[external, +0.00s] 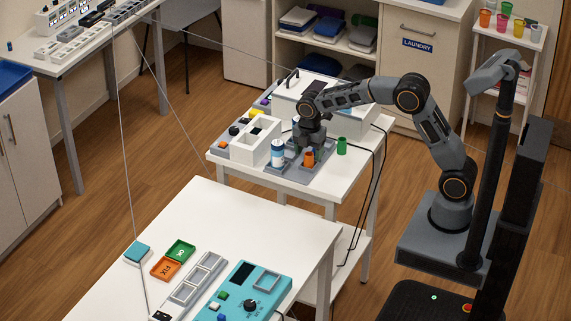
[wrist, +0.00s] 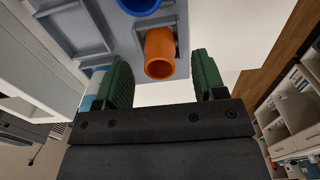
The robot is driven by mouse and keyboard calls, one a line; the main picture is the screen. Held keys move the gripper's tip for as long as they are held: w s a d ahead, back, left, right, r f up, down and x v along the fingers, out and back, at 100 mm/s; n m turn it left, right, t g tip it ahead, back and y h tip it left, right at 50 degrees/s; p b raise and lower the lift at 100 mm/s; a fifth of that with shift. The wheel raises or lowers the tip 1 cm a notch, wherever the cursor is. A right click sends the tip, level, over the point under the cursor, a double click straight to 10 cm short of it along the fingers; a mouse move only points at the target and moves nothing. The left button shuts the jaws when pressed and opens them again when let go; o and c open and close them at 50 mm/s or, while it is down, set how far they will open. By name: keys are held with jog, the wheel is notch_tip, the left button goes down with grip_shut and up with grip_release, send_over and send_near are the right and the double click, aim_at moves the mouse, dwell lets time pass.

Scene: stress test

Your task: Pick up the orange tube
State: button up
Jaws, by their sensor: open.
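The orange tube (external: 309,158) stands in a grey rack (external: 283,168) on the white table, in the external view. It also shows in the wrist view (wrist: 160,54), ahead of and between the two green fingers. My gripper (external: 312,138) is above the rack, close to the orange tube. In the wrist view my gripper (wrist: 160,80) is open, with nothing held between the fingers. Whether the fingers touch the tube cannot be told. A blue tube (wrist: 139,6) sits in the rack just beyond the orange one.
A green tube (external: 342,146) stands on the table right of the rack. A white divided box (external: 254,141) is left of the rack, and a large white case (external: 340,110) is behind my gripper.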

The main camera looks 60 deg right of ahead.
jog(key=shift+f, duration=1.35)
jog(key=c, duration=1)
jog(key=shift+r, duration=0.1)
